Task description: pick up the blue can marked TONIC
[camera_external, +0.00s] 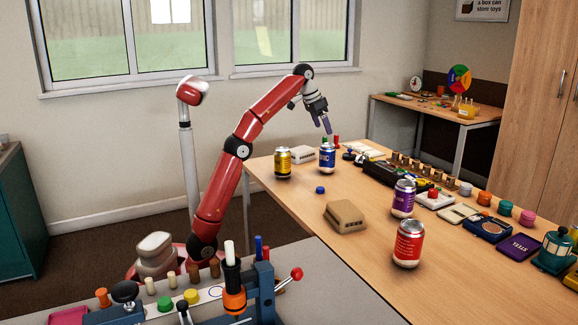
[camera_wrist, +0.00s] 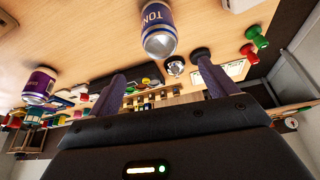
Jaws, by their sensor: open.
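The blue can marked TONIC (camera_external: 327,159) stands upright on the long wooden table, near its far left part. In the wrist view the can (camera_wrist: 157,28) shows at the top centre, with the letters TON readable and its silver end towards me. My gripper (camera_external: 326,128) is above the can in the external view, fingers pointing down. In the wrist view my gripper (camera_wrist: 160,68) is open and empty, and the can lies beyond the fingertips. Part of its label is hidden in the external view.
A yellow can (camera_external: 282,162) stands just left of the blue can. A purple can (camera_external: 403,198) and a red can (camera_external: 408,243) stand further right. A tan box (camera_external: 345,216) and a small blue cap (camera_external: 320,190) lie in front. Dark devices (camera_external: 385,172) sit to the right.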

